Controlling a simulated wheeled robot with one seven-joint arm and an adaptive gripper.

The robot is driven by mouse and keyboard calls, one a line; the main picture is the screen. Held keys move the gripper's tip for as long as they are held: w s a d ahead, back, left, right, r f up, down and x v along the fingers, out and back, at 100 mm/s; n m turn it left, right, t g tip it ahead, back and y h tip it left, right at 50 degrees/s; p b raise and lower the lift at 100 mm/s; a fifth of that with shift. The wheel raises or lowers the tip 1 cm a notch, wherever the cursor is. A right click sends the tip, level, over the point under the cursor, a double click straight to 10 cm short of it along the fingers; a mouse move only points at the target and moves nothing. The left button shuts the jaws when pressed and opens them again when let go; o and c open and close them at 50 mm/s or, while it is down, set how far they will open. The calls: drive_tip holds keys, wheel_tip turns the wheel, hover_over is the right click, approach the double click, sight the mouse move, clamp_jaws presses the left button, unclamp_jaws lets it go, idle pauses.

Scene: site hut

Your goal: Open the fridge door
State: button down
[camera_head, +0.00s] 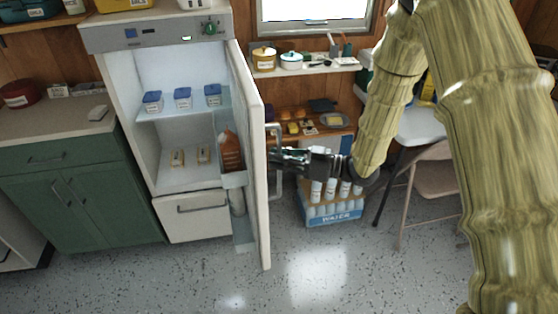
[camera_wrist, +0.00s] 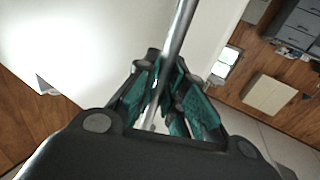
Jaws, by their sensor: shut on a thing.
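The fridge (camera_head: 128,120) stands open at the left of the middle in the head view. Its white door (camera_head: 254,150) is swung out towards me, seen nearly edge-on. My gripper (camera_head: 277,156) is shut on the vertical metal handle (camera_head: 275,185) on the door's outer face. In the wrist view the handle (camera_wrist: 181,30) runs between the teal fingers of my gripper (camera_wrist: 165,95), close to the white door face (camera_wrist: 85,55). Inside the fridge are blue-lidded tubs (camera_head: 183,98) on a shelf and a brown bottle (camera_head: 230,150) in the door rack.
A crate of water bottles (camera_head: 335,214) sits on the floor right of the door. A folding chair (camera_head: 432,190) and a white table (camera_head: 422,126) stand further right. A green cabinet (camera_head: 75,190) is left of the fridge. The speckled floor in front is clear.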

drive_tip(key=shift+w+d, duration=0.1)
drive_tip(key=shift+d, duration=0.1)
drive_tip(key=c, duration=1.5)
unclamp_jaws()
drive_tip(key=v, duration=1.2)
drive_tip(key=shift+f, duration=0.1)
